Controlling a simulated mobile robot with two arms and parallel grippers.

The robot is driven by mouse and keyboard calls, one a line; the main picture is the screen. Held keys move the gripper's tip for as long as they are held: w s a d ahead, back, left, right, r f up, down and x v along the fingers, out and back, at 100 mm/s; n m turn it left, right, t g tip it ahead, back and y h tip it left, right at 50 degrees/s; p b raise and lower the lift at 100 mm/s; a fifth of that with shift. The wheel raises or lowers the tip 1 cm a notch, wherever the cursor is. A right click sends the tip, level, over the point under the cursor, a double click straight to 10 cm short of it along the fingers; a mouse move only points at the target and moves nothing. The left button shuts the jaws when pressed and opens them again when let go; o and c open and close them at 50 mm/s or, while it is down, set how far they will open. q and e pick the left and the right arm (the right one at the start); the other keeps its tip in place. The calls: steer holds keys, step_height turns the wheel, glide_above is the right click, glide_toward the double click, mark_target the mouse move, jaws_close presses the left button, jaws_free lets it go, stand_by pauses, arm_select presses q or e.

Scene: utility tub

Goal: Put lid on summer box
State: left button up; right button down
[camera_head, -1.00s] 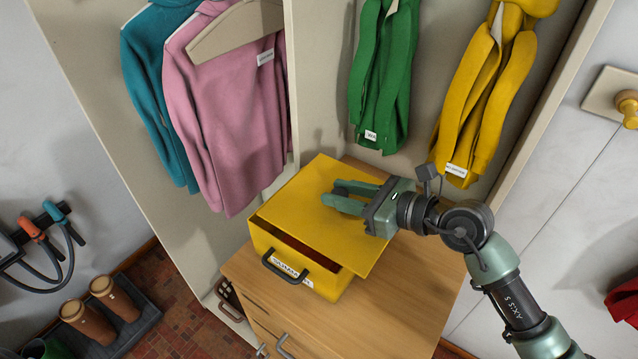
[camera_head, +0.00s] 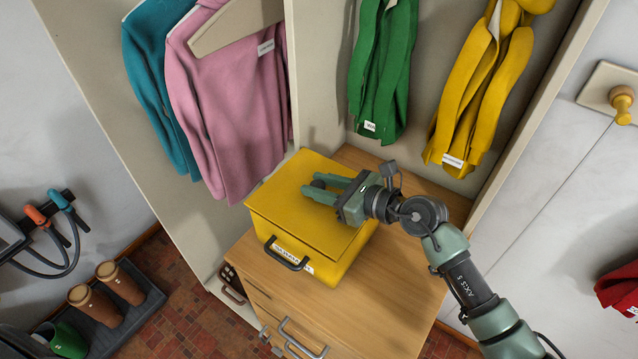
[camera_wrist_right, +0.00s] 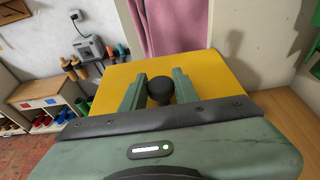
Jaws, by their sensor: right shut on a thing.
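The yellow lid (camera_head: 292,217) lies over the top of the yellow summer box (camera_head: 335,271), covering its opening as far as I can see. The box stands on the wooden cabinet top, with a dark handle and a white label on its front. My right gripper (camera_head: 322,187) is shut on the lid's dark round knob; in the right wrist view the knob (camera_wrist_right: 161,90) sits between the two green fingers, with the yellow lid (camera_wrist_right: 215,78) beneath. Whether the lid's far edge is seated flush cannot be told. My left gripper is not in view.
The wooden cabinet (camera_head: 385,308) has bare top to the right of the box. A pink sweater (camera_head: 232,110) hangs close behind the box. Green (camera_head: 384,75) and yellow garments (camera_head: 482,95) hang at the back. Brown boots (camera_head: 95,305) stand lower left.

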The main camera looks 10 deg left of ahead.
steer(key=shift+f+b, duration=0.35)
steer(key=shift+f, duration=0.15)
steer(key=c, duration=1.1)
jaws_free()
steer(key=shift+o, duration=0.2)
steer(key=shift+r, duration=0.15)
steer(key=shift+r+p, duration=0.35)
steer(key=shift+p, duration=0.15)
steer(key=shift+d+r, duration=0.2)
steer(key=shift+d, duration=0.1)
steer(key=b+v, duration=0.3)
steer(key=v, duration=0.7)
steer(key=shift+s+d+f, duration=0.1)
steer(key=shift+s, duration=0.1)
steer(key=shift+s+d+r, duration=0.25)
steer(key=shift+d+r, duration=0.1)
steer(key=shift+d, duration=0.15)
